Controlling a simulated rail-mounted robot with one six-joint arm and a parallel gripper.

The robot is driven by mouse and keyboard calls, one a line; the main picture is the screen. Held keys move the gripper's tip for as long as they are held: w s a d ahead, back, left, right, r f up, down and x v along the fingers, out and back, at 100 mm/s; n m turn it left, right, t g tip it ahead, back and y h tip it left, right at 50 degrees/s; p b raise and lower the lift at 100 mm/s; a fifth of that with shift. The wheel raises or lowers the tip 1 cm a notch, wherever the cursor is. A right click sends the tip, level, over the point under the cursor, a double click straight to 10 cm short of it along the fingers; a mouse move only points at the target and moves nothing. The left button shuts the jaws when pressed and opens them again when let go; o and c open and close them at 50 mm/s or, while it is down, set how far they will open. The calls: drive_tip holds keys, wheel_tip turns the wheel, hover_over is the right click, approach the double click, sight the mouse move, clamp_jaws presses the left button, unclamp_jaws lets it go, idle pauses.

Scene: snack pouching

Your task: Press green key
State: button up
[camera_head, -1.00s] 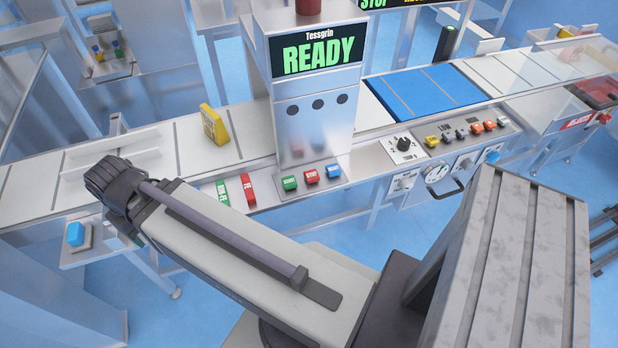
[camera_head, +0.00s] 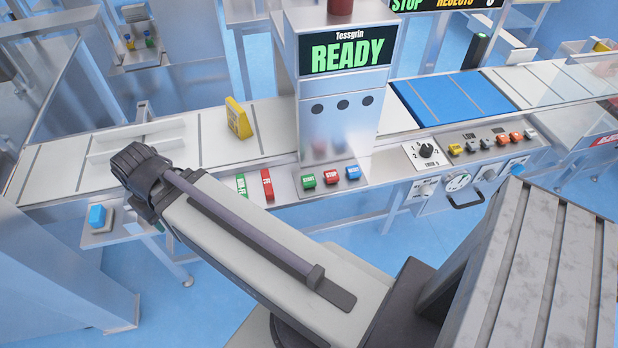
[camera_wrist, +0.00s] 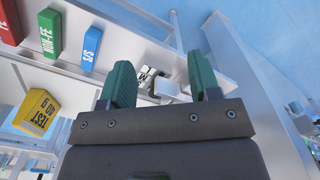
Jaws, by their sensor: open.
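The green key (camera_head: 308,181), a small START button, sits on the sloped front panel under the display, left of a red STOP key (camera_head: 331,177) and a blue key (camera_head: 353,172). My arm reaches left, and its dark wrist end is well left of the green key. My gripper (camera_wrist: 162,78) shows in the wrist view with two green fingers apart and nothing between them. In the head view its fingers are mostly hidden behind the wrist. The START key is not visible in the wrist view.
The display (camera_head: 347,50) reads READY. A yellow block (camera_head: 238,118) stands on the conveyor. Green (camera_head: 241,185) and red (camera_head: 267,184) bars lie on the front ledge; the wrist view shows a blue bar (camera_wrist: 90,48) too.

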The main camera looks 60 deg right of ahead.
clamp_jaws()
idle(0.3)
idle(1.1)
